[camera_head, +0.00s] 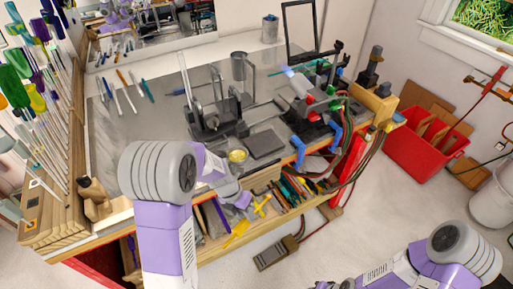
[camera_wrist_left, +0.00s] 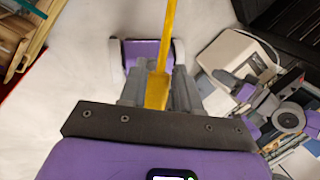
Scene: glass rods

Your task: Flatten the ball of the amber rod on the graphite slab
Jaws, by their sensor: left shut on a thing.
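A long amber rod (camera_wrist_left: 169,35) stands between the fingers of my left gripper (camera_wrist_left: 157,95) in the left wrist view, and the fingers are closed on it. The rod runs out past the top edge of that view, so I cannot see a ball on it there. In the head view my left gripper (camera_head: 238,199) is at the front edge of the bench, below and left of the dark flat graphite slab (camera_head: 265,144), apart from it. The amber rod's ends are hard to make out there. My right gripper is not shown; only my right arm is at the bottom right.
A round yellow item (camera_head: 237,155) sits left of the slab. A torch (camera_head: 300,84) with a blue flame stands behind the slab. Metal fixtures (camera_head: 213,118) stand on the bench. Tools lie on the shelf below. A red crate (camera_head: 425,140) stands on the floor.

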